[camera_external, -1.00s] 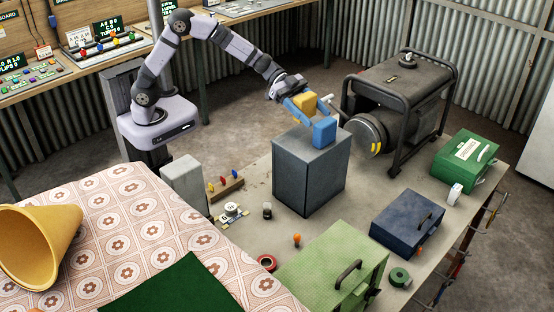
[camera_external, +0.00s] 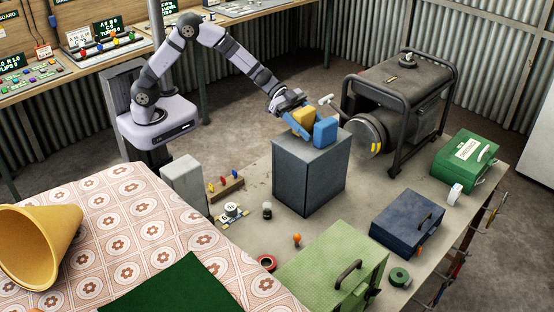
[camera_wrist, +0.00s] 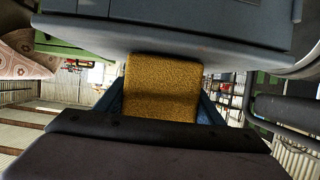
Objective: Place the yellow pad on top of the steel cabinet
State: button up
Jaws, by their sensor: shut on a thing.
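The yellow pad (camera_external: 303,118) is held between the blue fingers of my gripper (camera_external: 300,125), just over or on the top of the steel cabinet (camera_external: 309,180). Whether it touches the top I cannot tell. In the wrist view the yellow pad (camera_wrist: 161,88) fills the middle between the fingers, its far end close to a grey surface that looks like the cabinet (camera_wrist: 170,45). My gripper is shut on the pad.
A black generator (camera_external: 400,95) stands right of the cabinet. A green case (camera_external: 466,160), a dark blue toolbox (camera_external: 407,222) and a light green toolbox (camera_external: 335,270) stand on the workbench. A patterned cloth (camera_external: 130,220) with a yellow cone (camera_external: 40,240) lies at the left.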

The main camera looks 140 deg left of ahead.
jog(key=shift+f, duration=0.1)
jog(key=o, duration=1)
jog(key=b+v, duration=0.1)
jog(key=v, duration=1.1)
jog(key=shift+b, duration=0.35)
